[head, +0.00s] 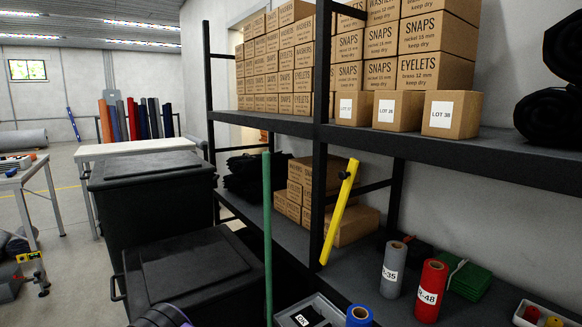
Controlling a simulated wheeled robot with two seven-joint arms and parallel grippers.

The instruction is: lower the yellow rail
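The yellow rail (338,218) is a flat yellow bar right of the picture's middle, in front of the black shelf. It stands tilted, its upper end leaning to the right. A small black knob or clamp sits on it near the top. Its lower end appears free, close to a black shelf upright. I cannot tell what holds it. Neither of my grippers shows in the head view.
A thin green pole (267,235) stands left of the rail. The black shelf (460,165) holds many cartons (437,72). Black lidded bins (190,262) stand at left. A grey roll (392,269) and a red roll (431,291) stand on the lower shelf.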

